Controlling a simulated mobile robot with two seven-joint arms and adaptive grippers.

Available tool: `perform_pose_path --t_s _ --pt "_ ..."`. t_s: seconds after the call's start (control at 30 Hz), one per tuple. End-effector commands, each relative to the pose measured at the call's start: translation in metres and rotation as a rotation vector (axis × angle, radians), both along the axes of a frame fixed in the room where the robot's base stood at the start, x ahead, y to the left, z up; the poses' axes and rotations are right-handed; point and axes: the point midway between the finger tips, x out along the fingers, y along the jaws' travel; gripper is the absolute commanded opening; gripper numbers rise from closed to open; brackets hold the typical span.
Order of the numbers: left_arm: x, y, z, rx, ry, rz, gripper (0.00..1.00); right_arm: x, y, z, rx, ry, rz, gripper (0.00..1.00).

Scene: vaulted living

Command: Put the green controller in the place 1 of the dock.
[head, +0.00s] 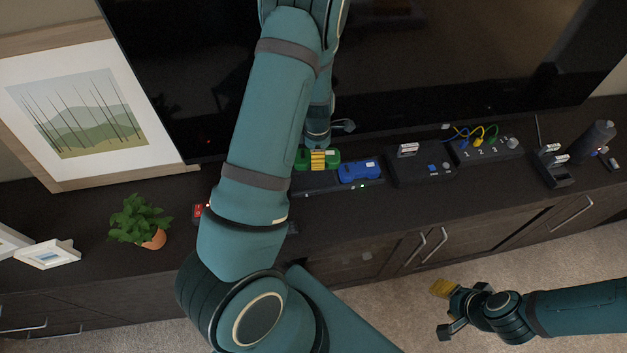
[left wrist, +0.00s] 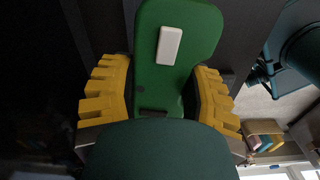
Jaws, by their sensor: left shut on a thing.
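The green controller (head: 333,156) is between the yellow fingers of my left gripper (head: 318,160), which is shut on it. In the left wrist view the green controller (left wrist: 186,75), with a white patch, lies between both yellow fingers of the left gripper (left wrist: 160,95). The dark dock (head: 330,188) lies on the cabinet just below it, its left part hidden by my arm. A blue controller (head: 359,171) sits on its right part. I cannot read the place numbers or tell whether the green controller touches the dock. My right gripper (head: 442,310) is open and empty over the floor.
A black box (head: 422,166), a box numbered 1 2 3 (head: 484,151) with cables, a small stand (head: 553,167) and a dark cylinder (head: 592,141) stand to the right. A red item (head: 198,212) and potted plant (head: 139,221) are left. The television (head: 440,70) stands close behind.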

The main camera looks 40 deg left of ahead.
Motion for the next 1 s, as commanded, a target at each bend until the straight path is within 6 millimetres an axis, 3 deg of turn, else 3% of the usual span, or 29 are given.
perform_pose_path --t_s 0.2,0.43,0.67,0.9,1.0 --pt "-0.003 0.013 -0.018 0.004 0.003 0.147 0.07 0.000 0.000 -0.003 0.000 0.001 0.000 0.47" --pt "-0.003 0.013 -0.058 0.003 0.002 0.148 0.07 -0.003 0.000 -0.011 0.002 0.008 0.005 0.47" --pt "-0.003 0.013 -0.074 0.004 0.000 0.146 0.07 -0.004 0.001 -0.013 0.002 0.010 0.007 0.47" --pt "-0.003 0.013 -0.104 0.004 0.001 0.144 0.07 -0.006 0.001 -0.019 0.002 0.014 0.011 0.47" --pt "-0.002 0.013 -0.106 0.004 -0.002 0.143 0.07 -0.006 0.001 -0.019 0.003 0.014 0.011 0.47"
